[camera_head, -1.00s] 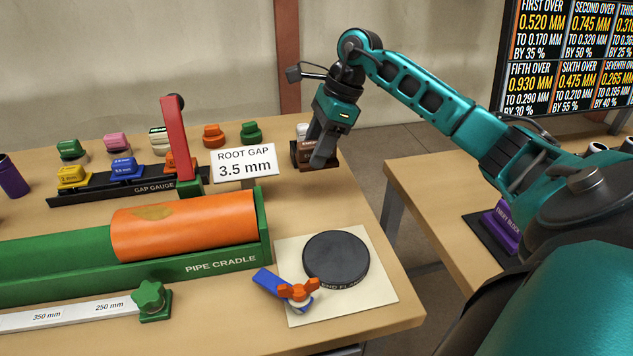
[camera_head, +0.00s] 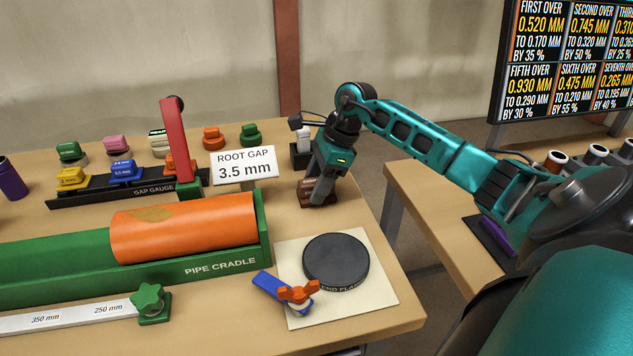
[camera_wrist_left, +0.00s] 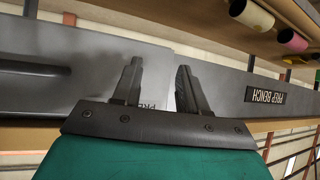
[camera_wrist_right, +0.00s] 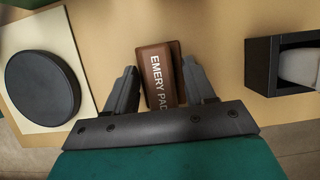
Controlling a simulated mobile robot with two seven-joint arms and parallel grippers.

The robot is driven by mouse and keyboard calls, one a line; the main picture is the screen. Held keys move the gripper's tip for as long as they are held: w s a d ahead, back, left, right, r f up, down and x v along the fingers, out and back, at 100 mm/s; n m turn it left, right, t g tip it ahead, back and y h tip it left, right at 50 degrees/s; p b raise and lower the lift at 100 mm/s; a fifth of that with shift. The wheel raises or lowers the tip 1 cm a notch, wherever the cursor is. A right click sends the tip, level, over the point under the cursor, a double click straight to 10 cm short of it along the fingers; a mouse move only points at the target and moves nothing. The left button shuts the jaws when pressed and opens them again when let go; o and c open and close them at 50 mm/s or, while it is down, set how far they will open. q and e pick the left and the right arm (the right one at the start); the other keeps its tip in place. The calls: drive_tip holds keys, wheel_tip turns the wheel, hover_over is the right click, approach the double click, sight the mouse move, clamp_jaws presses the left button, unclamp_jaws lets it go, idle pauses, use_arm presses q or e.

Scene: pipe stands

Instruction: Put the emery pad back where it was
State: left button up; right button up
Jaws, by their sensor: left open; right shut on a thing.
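The emery pad (camera_head: 309,191) is a brown block near the right end of the bench, behind the round black end flange. My right gripper (camera_head: 321,196) points down and is shut on it. In the right wrist view the emery pad (camera_wrist_right: 156,72) lies between the two fingers, its lettering showing. I cannot tell whether it touches the bench top. My left gripper (camera_wrist_left: 157,75) is open and empty in the left wrist view, in front of a grey panel lettered PREP BENCH; it is out of the head view.
A black holder with a white piece (camera_wrist_right: 300,67) stands beside the pad. The end flange (camera_head: 336,259) lies on a pale sheet in front. The root gap sign (camera_head: 244,166) and green pipe cradle (camera_head: 190,266) are to the left. A second table (camera_head: 440,205) stands right, across a gap.

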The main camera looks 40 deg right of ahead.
drive_tip(key=o, duration=1.2)
drive_tip(key=shift+o, duration=0.2)
drive_tip(key=v, duration=1.2)
drive_tip(key=shift+r, duration=0.15)
